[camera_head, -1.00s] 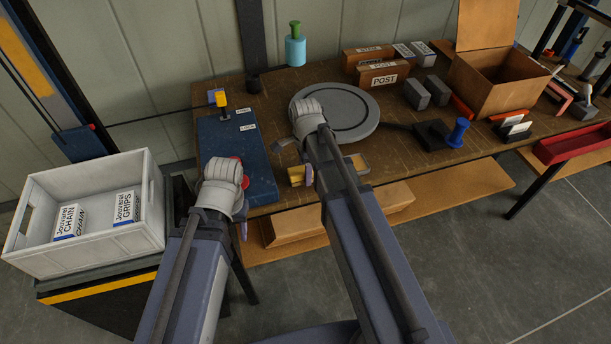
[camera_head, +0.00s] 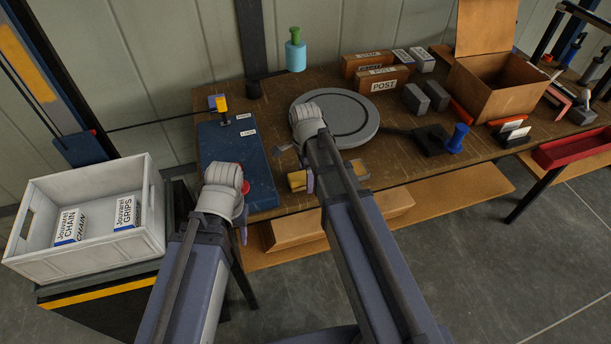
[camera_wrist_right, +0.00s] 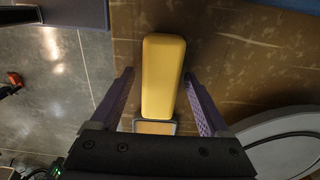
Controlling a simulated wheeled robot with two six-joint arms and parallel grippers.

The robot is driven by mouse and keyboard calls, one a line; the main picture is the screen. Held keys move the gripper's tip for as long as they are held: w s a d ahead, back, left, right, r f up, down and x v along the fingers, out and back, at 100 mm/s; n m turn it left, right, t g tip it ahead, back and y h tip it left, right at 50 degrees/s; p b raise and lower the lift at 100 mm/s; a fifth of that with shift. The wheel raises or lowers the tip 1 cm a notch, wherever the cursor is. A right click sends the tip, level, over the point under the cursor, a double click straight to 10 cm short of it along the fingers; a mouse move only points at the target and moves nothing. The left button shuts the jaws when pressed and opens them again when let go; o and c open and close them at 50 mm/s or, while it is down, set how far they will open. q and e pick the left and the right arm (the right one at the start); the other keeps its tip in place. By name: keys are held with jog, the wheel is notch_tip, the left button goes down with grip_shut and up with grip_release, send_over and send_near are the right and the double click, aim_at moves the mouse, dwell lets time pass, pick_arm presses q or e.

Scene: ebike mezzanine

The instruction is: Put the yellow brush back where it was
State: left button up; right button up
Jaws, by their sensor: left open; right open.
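The yellow brush (camera_head: 297,181) lies on the brown workbench near its front edge; I see only its yellow top, a long rounded block, in the right wrist view (camera_wrist_right: 162,75). My right gripper (camera_head: 301,182) is open above it, with one purple finger on each side of the brush and visible gaps between. In the right wrist view the gripper (camera_wrist_right: 160,105) looks straight down on it. My left gripper (camera_head: 243,217) is at the front of the blue mat (camera_head: 250,165), largely hidden behind its own wrist; it holds nothing that I can see.
A grey round plate (camera_head: 355,125) is behind. A yellow-topped upright item (camera_head: 222,104) stands at the mat's back. A white crate (camera_head: 100,245) is at left.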

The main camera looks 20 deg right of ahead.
notch_tip(320, 180, up, 12)
jog(key=p, duration=1.1)
jog(key=s+a+n, duration=0.5)
jog(key=s+n, duration=0.2)
jog(key=n, duration=0.3)
jog(key=s+a+n+h, duration=0.1)
jog(key=s+a+n, duration=0.4)
jog(key=n, duration=0.6)
jog(key=shift+s+a, duration=0.35)
jog(key=shift+s, duration=0.8)
jog(key=shift+f, duration=0.15)
